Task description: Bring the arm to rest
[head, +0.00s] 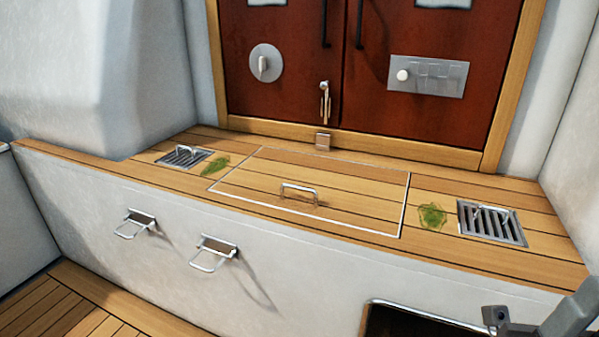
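Grey parts at the lower right corner of the head view look like a piece of my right arm, cut off by the frame edge. No gripper fingers can be made out there. My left arm and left gripper are not in view. No object is seen held.
A teak bench (519,262) has a closed hatch with a metal handle (299,190), two drain grates (492,222) (184,156) and green weed clumps (432,215) (215,166). Brown doors (276,101) stand shut behind. Two metal loops (213,255) (136,223) jut from the white front; a dark opening (405,322) lies below.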

